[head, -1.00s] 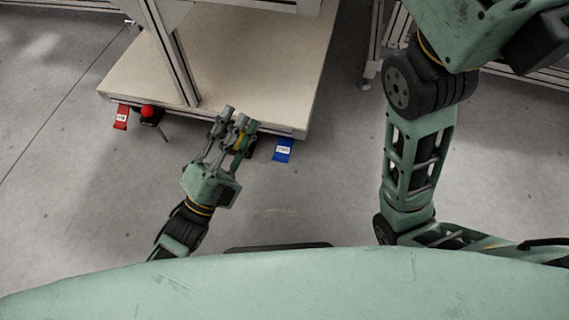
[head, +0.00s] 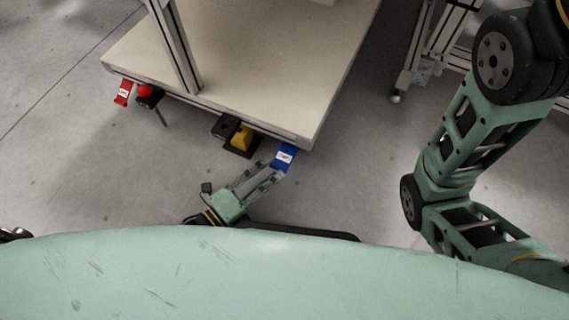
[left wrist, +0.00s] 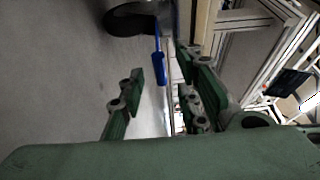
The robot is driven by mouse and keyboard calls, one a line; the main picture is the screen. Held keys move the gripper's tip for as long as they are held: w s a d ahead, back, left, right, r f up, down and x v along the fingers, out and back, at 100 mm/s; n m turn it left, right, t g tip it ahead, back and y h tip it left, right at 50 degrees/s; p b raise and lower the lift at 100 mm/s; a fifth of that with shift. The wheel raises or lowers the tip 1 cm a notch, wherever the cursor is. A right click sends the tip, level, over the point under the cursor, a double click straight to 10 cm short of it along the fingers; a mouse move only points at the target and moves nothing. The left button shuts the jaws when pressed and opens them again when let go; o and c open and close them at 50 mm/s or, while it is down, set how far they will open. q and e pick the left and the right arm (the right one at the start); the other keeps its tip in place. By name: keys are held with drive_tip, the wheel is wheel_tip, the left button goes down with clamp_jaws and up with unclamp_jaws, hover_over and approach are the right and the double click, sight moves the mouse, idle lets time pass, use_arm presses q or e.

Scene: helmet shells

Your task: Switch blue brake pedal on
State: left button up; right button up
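The blue brake pedal (head: 285,157) sticks out from under the front edge of the cart near its right corner and carries a white label. My left gripper (head: 272,171) is just in front of it, its fingertips close to the pedal; contact cannot be told. In the left wrist view the pedal (left wrist: 158,68) shows as a narrow blue strip beyond the gap between the fingers. The left gripper (left wrist: 162,84) is open with nothing between its fingers. My right gripper is out of view; only links of the right arm show.
A beige cart deck (head: 270,60) with a metal post (head: 175,45) stands ahead. A yellow pedal (head: 241,138) in a black housing, a red pedal (head: 123,93) and a red knob (head: 144,91) line its front edge. Another metal frame (head: 436,45) stands right.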

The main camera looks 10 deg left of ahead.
sight(281, 166)
use_arm(q)
drive_tip(key=b+x, duration=0.1)
drive_tip(key=x, duration=0.2)
drive_tip(key=shift+w+d+f+b, duration=0.1)
drive_tip(key=shift+w+d+b, duration=0.1)
drive_tip(key=shift+w+b, duration=0.15)
drive_tip(key=shift+w+d, duration=0.2)
drive_tip(key=shift+d, duration=0.05)
drive_tip(key=shift+c, duration=0.4)
clamp_jaws()
